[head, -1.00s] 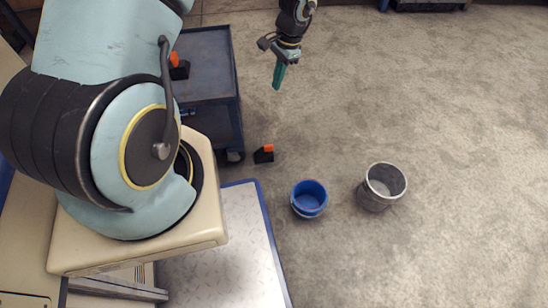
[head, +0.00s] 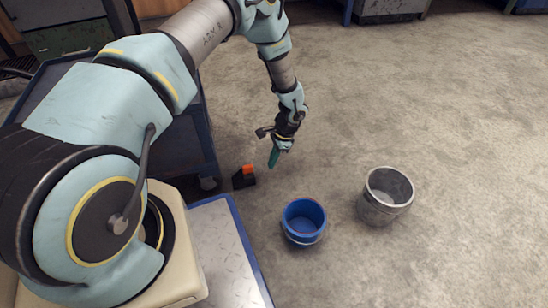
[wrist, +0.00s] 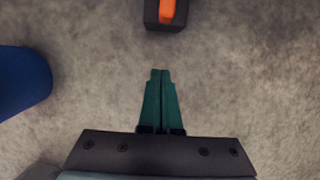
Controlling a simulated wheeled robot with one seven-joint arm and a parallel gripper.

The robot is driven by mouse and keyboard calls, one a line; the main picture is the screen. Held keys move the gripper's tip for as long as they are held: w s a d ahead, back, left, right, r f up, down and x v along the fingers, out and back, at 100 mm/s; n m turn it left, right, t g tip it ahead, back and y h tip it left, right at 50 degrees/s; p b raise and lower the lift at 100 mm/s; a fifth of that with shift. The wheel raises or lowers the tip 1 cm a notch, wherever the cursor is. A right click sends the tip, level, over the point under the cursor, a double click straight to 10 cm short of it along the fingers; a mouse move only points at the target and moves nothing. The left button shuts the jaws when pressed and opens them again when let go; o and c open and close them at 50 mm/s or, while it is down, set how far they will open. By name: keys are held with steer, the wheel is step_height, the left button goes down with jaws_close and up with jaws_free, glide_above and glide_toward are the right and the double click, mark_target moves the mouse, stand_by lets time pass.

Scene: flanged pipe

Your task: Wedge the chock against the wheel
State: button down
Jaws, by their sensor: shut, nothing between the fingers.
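The chock (head: 244,178) is a small black wedge with an orange top, standing on the floor just right of the blue cart. It also shows at the top edge of the wrist view (wrist: 165,14), partly cut off. The cart's wheel (head: 208,183) is a dark caster at the cart's lower corner, a short gap left of the chock. My gripper (head: 273,158) has teal fingers, shut and empty, above and to the right of the chock. In the wrist view its fingertips (wrist: 161,72) point toward the chock, apart from it. The wheel is not in the wrist view.
The blue cart (head: 205,120) is partly hidden by my arm. A blue bucket (head: 303,221) stands near the chock and shows at the left of the wrist view (wrist: 22,80). A metal bucket (head: 385,195) stands further right. A blue-edged platform (head: 225,240) lies in front. Open floor extends right.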

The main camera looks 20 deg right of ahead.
mark_target(242, 175)
steer(key=b+x, duration=0.1)
steer(key=x, duration=0.3)
steer(key=shift+f, duration=0.1)
steer(key=shift+w+a+r+b, duration=0.15)
steer(key=shift+a+b, duration=0.15)
steer(key=shift+a, duration=0.3)
steer(key=shift+w+a+r+b, duration=0.1)
steer(key=shift+a+b, duration=0.2)
steer(key=shift+a, duration=0.3)
steer(key=shift+a+r, duration=0.1)
steer(key=shift+a, duration=0.6)
steer(key=shift+a, duration=0.1)
steer(key=a+p, duration=0.1)
steer(key=a, duration=0.1)
steer(key=a+p, duration=0.1)
steer(key=a, duration=0.2)
steer(key=shift+w+a+r+p, duration=0.15)
steer(key=shift+w+p, duration=0.1)
steer(key=shift+p, duration=0.15)
steer(key=shift+a, duration=0.2)
